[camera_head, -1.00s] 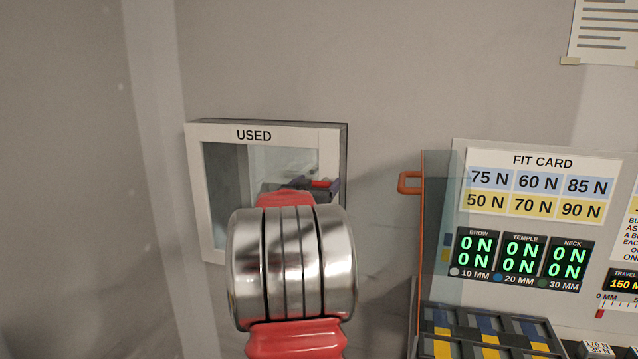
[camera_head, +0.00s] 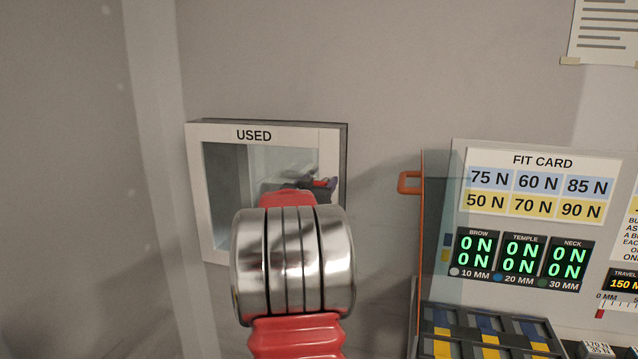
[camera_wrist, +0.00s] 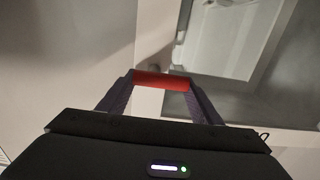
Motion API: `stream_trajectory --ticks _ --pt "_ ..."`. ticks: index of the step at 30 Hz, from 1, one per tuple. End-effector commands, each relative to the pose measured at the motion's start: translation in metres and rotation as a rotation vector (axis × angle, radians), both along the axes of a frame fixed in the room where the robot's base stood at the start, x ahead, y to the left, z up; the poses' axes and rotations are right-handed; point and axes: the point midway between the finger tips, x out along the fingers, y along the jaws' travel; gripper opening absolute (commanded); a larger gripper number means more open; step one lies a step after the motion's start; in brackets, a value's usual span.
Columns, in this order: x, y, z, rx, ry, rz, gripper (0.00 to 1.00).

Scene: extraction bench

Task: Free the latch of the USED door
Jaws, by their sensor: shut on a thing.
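The USED door (camera_head: 197,190) is a white-framed glass door on a box on the back wall, seen beyond my arm, and it looks shut. In the wrist view its pale frame (camera_wrist: 148,102) runs beneath my gripper. My gripper (camera_wrist: 162,80) has its two dark fingers at the ends of a short red bar, which looks like the latch (camera_wrist: 160,81), and is shut on it. In the head view the red latch (camera_head: 326,184) shows only as a small bit at the frame's right side. My red and silver arm hides the door's lower right part.
The bench to the right has a clear panel with an orange handle (camera_head: 408,182), a FIT CARD (camera_head: 541,190) and green displays (camera_head: 521,258). A dark rack with blue and yellow parts (camera_head: 487,335) stands below. The wall between the box and the panel is clear.

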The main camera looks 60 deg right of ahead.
Motion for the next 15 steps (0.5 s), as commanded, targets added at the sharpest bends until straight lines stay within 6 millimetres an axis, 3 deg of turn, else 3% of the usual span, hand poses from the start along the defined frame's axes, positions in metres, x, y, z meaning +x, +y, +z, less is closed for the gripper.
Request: stream_trajectory --ticks 15 --pt "0.0016 0.0005 -0.0009 -0.011 0.068 0.002 0.36"
